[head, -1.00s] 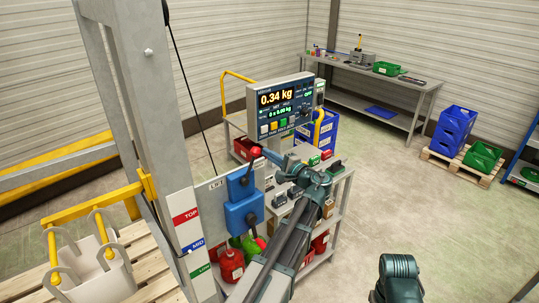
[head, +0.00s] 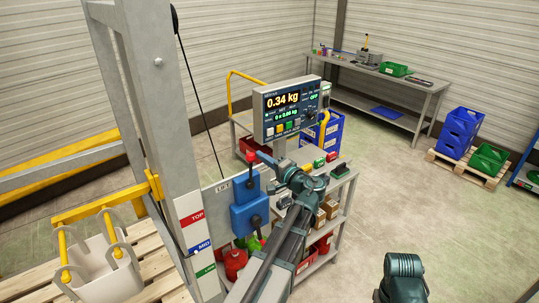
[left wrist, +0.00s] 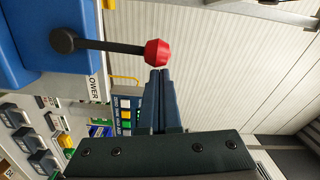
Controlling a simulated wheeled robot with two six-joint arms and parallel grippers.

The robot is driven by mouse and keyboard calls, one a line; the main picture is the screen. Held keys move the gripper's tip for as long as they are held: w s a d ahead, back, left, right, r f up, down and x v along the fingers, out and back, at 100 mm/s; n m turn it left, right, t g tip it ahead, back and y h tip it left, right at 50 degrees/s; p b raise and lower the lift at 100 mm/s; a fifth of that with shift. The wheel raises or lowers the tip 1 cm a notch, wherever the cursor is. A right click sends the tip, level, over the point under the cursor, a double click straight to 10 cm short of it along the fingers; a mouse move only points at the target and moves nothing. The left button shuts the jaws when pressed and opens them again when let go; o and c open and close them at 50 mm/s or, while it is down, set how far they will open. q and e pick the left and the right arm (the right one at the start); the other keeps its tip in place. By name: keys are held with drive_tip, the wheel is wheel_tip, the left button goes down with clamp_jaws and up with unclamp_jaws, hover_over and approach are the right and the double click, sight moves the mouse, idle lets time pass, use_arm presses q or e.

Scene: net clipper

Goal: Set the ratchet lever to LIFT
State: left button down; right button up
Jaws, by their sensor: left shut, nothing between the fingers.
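The ratchet lever has a dark arm and a red knob (head: 252,155), on a blue ratchet box (head: 246,187) on the post's side plate. In the left wrist view the red knob (left wrist: 157,53) ends the dark lever arm (left wrist: 105,46), which runs from a round pivot on the blue housing (left wrist: 30,45). My left gripper (head: 262,156) is shut and empty, its fingertips right at the knob. In the left wrist view the closed fingertips (left wrist: 160,74) are just beside the knob; I cannot tell whether they touch. A LIFT label (head: 223,185) is left of the box, and a LOWER label (left wrist: 97,88) shows in the wrist view.
A scale display (head: 287,108) reading 0.34 kg stands behind the lever. The grey post (head: 160,90) with TOP, MID and LOW labels is on the left. A cart (head: 335,190) with boxes is behind my left arm. Open floor lies to the right.

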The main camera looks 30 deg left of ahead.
use_arm(q)
drive_tip(key=shift+s+a+r+n, duration=0.1)
drive_tip(key=shift+s+a+n, duration=0.1)
drive_tip(key=shift+s+n, duration=0.3)
drive_tip(key=shift+s+a+r+n, duration=0.1)
drive_tip(key=shift+s+a+n, duration=0.1)
drive_tip(key=shift+s+n, duration=0.3)
drive_tip(key=shift+s+a+f+n, duration=0.1)
drive_tip(key=shift+s+a+n, duration=0.2)
drive_tip(key=shift+s, duration=0.3)
drive_tip(key=shift+s+a+n, duration=0.2)
drive_tip(key=shift+s+n, duration=0.25)
drive_tip(key=shift+s, duration=0.1)
drive_tip(key=shift+s+a+f+n, duration=0.1)
drive_tip(key=shift+s+a+n, duration=0.2)
drive_tip(key=shift+s, duration=0.3)
use_arm(e)
drive_tip(key=shift+s+a+r, duration=0.15)
drive_tip(key=shift+s+r, duration=0.1)
drive_tip(key=shift+s, duration=0.1)
use_arm(q)
drive_tip(key=shift+s, duration=0.1)
